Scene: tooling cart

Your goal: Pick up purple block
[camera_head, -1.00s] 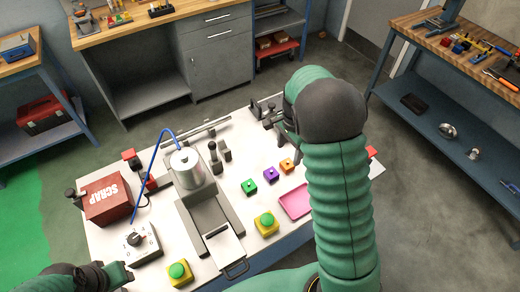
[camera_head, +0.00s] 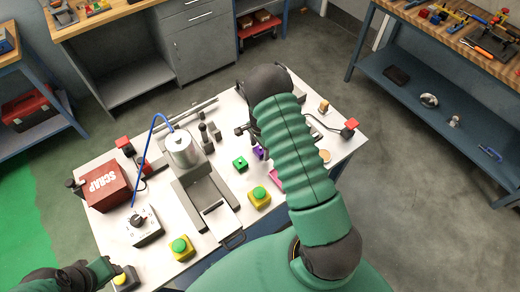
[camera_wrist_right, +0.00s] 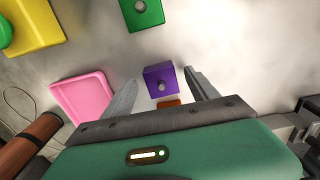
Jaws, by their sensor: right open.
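A green block (camera_head: 240,163) is left of the purple one. An orange block (camera_wrist_right: 168,103) is close by, mostly hidden by my gripper. A pink tray (camera_wrist_right: 82,97) lies to the left in the wrist view. A yellow box with a green button (camera_head: 258,196) stands near the front edge.

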